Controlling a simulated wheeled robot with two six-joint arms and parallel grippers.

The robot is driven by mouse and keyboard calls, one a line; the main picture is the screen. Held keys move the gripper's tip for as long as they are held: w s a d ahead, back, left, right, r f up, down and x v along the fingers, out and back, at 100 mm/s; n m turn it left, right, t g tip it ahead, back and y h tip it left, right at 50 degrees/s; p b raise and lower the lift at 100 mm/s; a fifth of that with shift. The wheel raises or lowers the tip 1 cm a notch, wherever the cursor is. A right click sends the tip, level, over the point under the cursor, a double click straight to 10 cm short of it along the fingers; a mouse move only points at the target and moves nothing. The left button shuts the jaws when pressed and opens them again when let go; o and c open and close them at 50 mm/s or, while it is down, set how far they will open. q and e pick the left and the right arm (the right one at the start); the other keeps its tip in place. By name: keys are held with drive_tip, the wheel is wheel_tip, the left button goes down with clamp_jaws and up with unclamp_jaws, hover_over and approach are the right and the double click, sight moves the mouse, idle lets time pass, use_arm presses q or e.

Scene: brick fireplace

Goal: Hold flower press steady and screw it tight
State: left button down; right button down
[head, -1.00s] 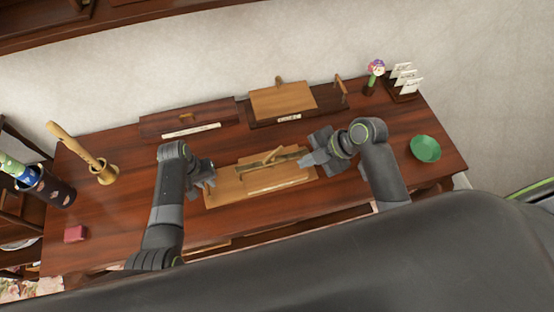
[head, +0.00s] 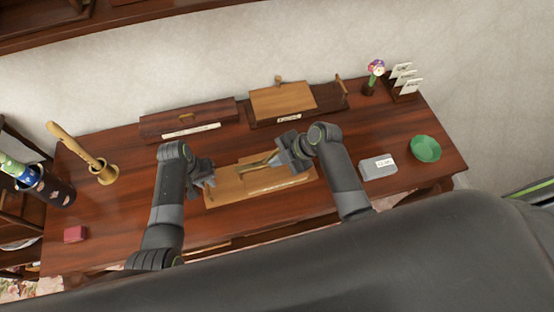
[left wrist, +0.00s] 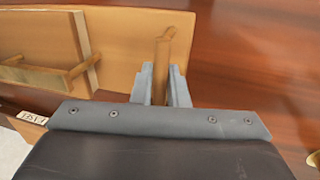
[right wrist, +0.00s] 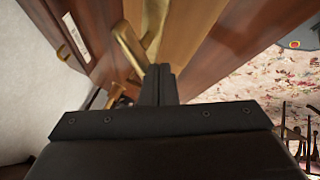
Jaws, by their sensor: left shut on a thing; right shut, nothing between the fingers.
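The flower press (head: 228,191) is a light wooden board lying on the table, with a bar-like handle (head: 252,165) raised at its middle. The press also shows in the left wrist view (left wrist: 120,22), its bar at the left there. My left gripper (head: 210,180) is at the press's left end, shut on a small upright wooden peg (left wrist: 161,66). My right gripper (head: 273,162) is shut and empty over the right part of the press, close to the handle. In the right wrist view a brass-coloured handle (right wrist: 128,42) lies just beyond the shut fingertips; contact cannot be told.
Behind the press stand a dark wooden box (head: 190,118) and a wooden press-like block (head: 285,100). A grey labelled box (head: 378,168) and a green bowl (head: 426,149) are at the right. A brass mortar (head: 104,174) and red block (head: 75,234) are at the left.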

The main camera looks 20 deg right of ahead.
drive_tip(key=shift+w+a+m+t, duration=0.25)
drive_tip(key=shift+a+m+t, duration=0.05)
drive_tip(key=shift+m, duration=0.3)
use_arm(q)
drive_tip(key=shift+s+d, duration=0.1)
use_arm(e)
drive_tip(key=shift+a+m+t+h, duration=0.3)
drive_tip(key=shift+m+t, duration=0.1)
drive_tip(key=shift+m, duration=0.2)
drive_tip(key=shift+w+a, duration=0.1)
use_arm(q)
drive_tip(key=shift+d, duration=0.1)
use_arm(e)
drive_tip(key=shift+a+r, duration=0.1)
drive_tip(key=shift+w, duration=0.1)
drive_tip(key=shift+d, duration=1)
use_arm(q)
drive_tip(key=shift+a, duration=0.2)
use_arm(e)
drive_tip(key=s+d+r, duration=0.6)
drive_tip(key=s+r, duration=0.1)
drive_tip(key=r, duration=0.1)
